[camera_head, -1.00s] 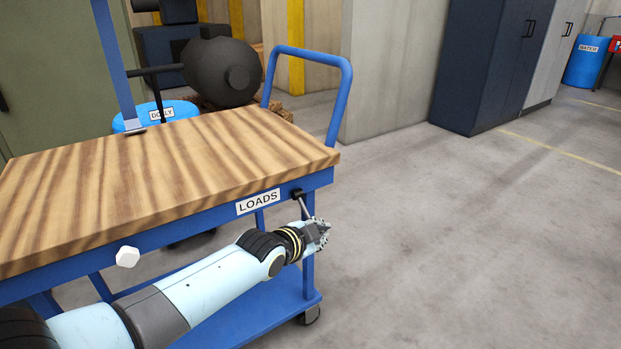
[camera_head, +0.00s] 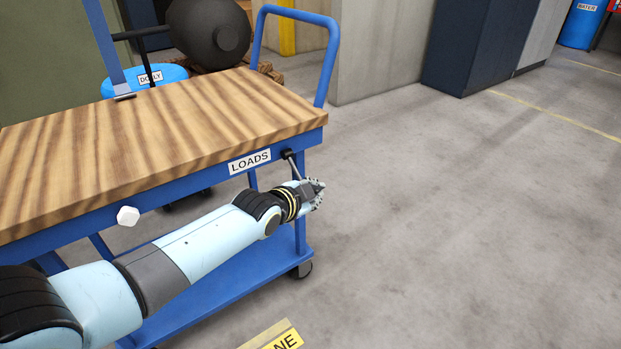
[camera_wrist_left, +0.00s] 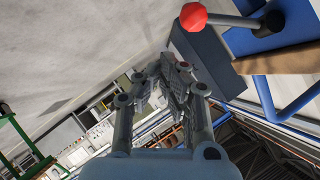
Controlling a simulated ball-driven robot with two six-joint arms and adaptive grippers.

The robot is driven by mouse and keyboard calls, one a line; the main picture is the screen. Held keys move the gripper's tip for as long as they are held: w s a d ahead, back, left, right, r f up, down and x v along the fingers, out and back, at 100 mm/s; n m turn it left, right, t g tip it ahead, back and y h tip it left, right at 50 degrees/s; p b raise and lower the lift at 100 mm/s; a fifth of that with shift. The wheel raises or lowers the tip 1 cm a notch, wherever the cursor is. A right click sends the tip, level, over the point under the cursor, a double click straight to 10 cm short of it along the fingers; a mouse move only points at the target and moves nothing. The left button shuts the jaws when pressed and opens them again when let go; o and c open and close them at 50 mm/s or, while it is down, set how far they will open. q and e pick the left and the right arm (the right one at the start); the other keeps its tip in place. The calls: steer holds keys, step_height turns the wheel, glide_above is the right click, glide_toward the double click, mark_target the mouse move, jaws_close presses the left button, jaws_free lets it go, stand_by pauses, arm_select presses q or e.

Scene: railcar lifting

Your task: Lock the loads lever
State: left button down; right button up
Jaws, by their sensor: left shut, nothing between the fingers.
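The loads lever (camera_head: 291,163) sits on the blue cart's front edge, right of the LOADS label (camera_head: 249,161). It has a black pivot and a grey rod slanting down to the right; its lower end is hidden behind my left gripper (camera_head: 318,192). The left wrist view shows the lever's red ball knob (camera_wrist_left: 193,16), grey rod and black pivot at the upper right. My left gripper (camera_wrist_left: 168,80) is shut and empty, just below the lever in the head view. In the wrist view its fingers are apart from the knob. My right gripper is out of view.
The cart has a wooden top (camera_head: 150,145), a blue lower shelf (camera_head: 205,290) and a blue handle (camera_head: 327,60). A white knob (camera_head: 128,216) projects from its front. A yellow sign (camera_head: 280,338) shows at the bottom. The floor to the right is clear.

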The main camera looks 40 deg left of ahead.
arm_select(q)
steer(key=d+f+p+v, duration=0.1)
steer(key=p+v, duration=0.1)
steer(key=v, duration=0.8)
steer(key=shift+s+d, duration=0.25)
steer(key=shift+s, duration=0.1)
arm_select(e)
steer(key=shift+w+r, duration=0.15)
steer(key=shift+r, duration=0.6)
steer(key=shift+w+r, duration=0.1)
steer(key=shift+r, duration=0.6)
arm_select(q)
steer(key=shift+f, duration=0.2)
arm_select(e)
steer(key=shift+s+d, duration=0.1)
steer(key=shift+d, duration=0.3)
arm_select(q)
steer(key=s+f+n+g, duration=0.2)
steer(key=s+f+g, duration=0.3)
steer(key=s+f, duration=1.25)
steer(key=s+f+n+g, duration=0.2)
steer(key=s+f, duration=0.4)
steer(key=s, duration=0.7)
steer(key=s+f+n+g, duration=0.3)
steer(key=s+f, duration=0.4)
steer(key=s, duration=0.7)
steer(key=shift+f+g, duration=0.2)
steer(key=shift+g, duration=0.7)
